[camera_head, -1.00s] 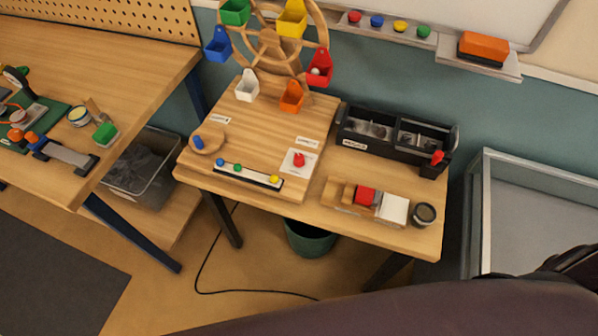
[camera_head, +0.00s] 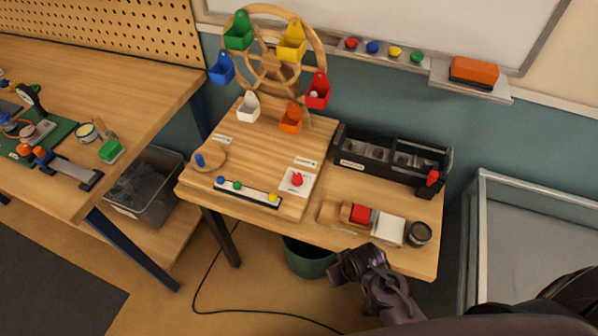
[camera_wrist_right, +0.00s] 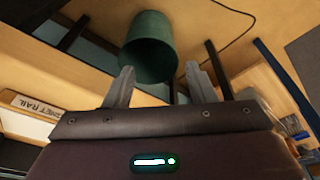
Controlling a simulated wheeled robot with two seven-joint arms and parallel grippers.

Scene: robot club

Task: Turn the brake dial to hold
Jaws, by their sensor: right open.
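The brake dial is a red knob (camera_head: 297,180) on a white square plate at the front right of the wooden board (camera_head: 262,150). I cannot read its markings or tell its setting at this size. My right gripper (camera_head: 345,264) is in front of the table's front edge, below and to the right of the dial, apart from it. In the right wrist view its two fingers (camera_wrist_right: 160,86) are spread with nothing between them, and the dial is not seen there. My left gripper is not in view.
A wooden wheel with coloured buckets (camera_head: 274,62) stands behind the dial. A blue-knobbed disc (camera_head: 210,158) and a strip of coloured buttons (camera_head: 248,193) lie left. A green bin (camera_wrist_right: 150,45) stands below.

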